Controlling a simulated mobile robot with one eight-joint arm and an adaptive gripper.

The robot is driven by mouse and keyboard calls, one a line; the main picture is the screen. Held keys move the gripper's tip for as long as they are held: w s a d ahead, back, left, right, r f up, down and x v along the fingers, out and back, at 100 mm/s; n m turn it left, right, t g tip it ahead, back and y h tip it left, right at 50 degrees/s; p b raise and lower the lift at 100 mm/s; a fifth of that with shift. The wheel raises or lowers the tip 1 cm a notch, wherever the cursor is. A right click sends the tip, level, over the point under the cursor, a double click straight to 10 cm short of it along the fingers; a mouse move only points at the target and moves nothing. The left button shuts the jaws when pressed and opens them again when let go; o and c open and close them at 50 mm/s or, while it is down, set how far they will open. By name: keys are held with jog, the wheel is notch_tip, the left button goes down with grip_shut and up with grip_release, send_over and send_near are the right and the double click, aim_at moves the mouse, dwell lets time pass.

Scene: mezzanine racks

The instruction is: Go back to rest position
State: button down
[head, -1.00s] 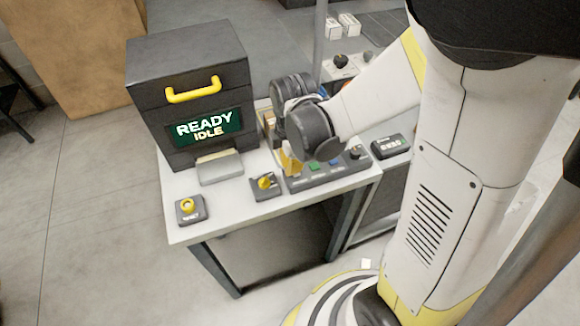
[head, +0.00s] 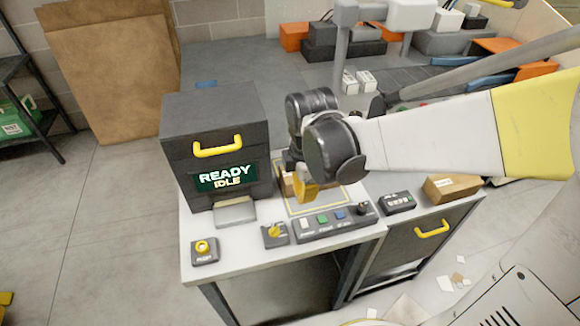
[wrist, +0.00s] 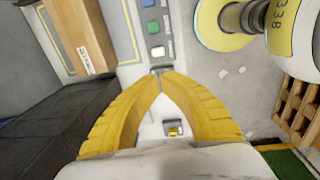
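My gripper (head: 306,192) hangs over the worktable (head: 228,252), just behind the button panel (head: 335,222). In the wrist view its two yellow fingers (wrist: 160,73) converge and their tips meet, with nothing seen held between them. The panel's white, blue and green buttons (wrist: 152,27) show beyond the fingertips. A small device with a yellow knob (wrist: 173,128) shows through the gap between the fingers. My arm's wrist joints hide part of the table behind the gripper in the head view.
A black machine (head: 215,130) reading "READY IDLE" stands left of my gripper. A cardboard box (wrist: 80,35) lies in a yellow-outlined area beside it. A yellow-knob switch (head: 275,234) and a yellow button box (head: 204,250) sit at the table's front.

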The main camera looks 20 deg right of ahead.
jog(key=shift+r, duration=0.1)
dwell(0.4)
jog(key=s+d+r+m+t+b, duration=0.3)
jog(key=s+m+t+b, duration=0.2)
jog(key=m, duration=1.2)
jog(key=shift+s+r+t+b, duration=0.4)
jog(key=shift+s+t, duration=0.1)
jog(key=shift+s, duration=0.4)
jog(key=c, duration=1.6)
grip_release()
jog(key=shift+s+m, duration=0.1)
jog(key=shift+m, duration=0.4)
jog(key=shift+r, duration=0.1)
